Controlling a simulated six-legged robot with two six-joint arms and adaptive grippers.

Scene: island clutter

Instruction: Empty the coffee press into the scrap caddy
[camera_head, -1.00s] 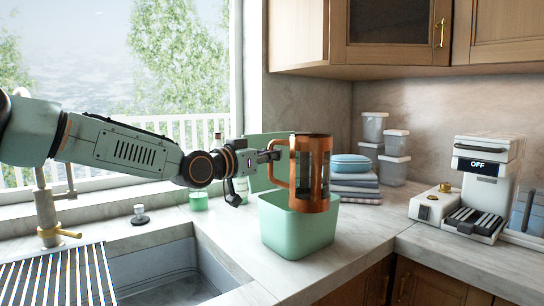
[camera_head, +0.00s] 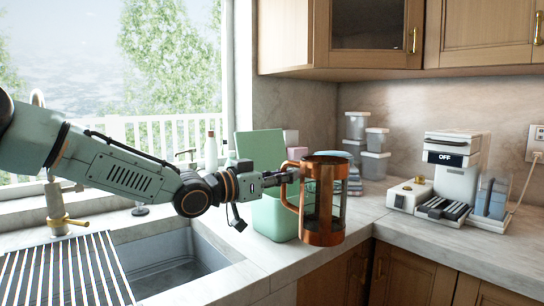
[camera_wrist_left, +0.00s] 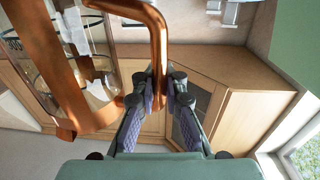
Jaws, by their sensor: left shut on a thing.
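The coffee press (camera_head: 323,235), a glass body in a copper frame with a copper handle, is upright in the head view. My left gripper (camera_head: 293,175) is shut on its handle. In the left wrist view the fingers (camera_wrist_left: 160,100) close around the copper handle, and the press (camera_wrist_left: 60,70) fills the upper left. The green scrap caddy (camera_head: 270,218) stands on the counter behind and left of the press, partly hidden by the press and my gripper. Its green lid (camera_head: 258,146) stands raised at the back. What the press contains is not clear. My right gripper is not in view.
A sink (camera_head: 175,262) with a striped drying rack (camera_head: 65,275) is at the left. A coffee machine (camera_head: 450,175) stands at the right. Stacked containers (camera_head: 375,150) are at the back. Wall cabinets (camera_head: 340,40) hang above.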

